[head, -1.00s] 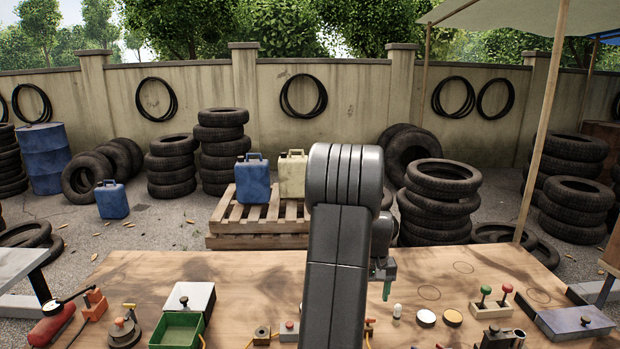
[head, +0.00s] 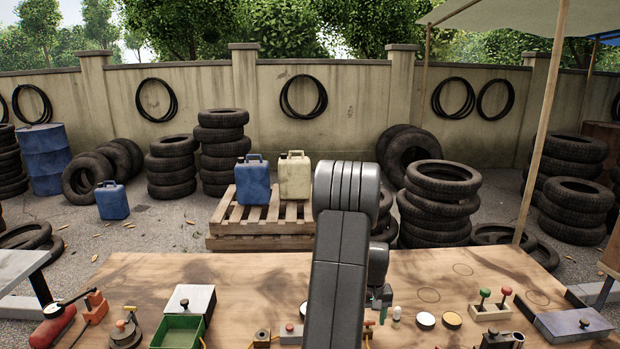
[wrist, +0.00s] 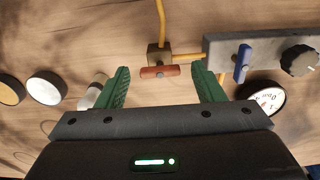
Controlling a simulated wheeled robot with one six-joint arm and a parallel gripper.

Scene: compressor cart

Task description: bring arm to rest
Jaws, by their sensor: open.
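My gripper (wrist: 162,88) shows in the wrist view with its two green fingers spread apart and nothing between them. In the head view only a small part of my gripper (head: 385,296) shows beyond my dark arm, low over the wooden table (head: 220,270). In the wrist view a brass valve block with a red handle (wrist: 160,71) lies past the fingertips, apart from them. A small white cylinder (wrist: 93,90) stands beside the left finger.
In the wrist view a grey panel with a blue lever (wrist: 242,62) and a dial gauge (wrist: 268,99) lie at right. Two round discs lie at left. In the head view a green bin (head: 178,331) and a switch box (head: 490,310) flank my arm. The table's back middle is clear.

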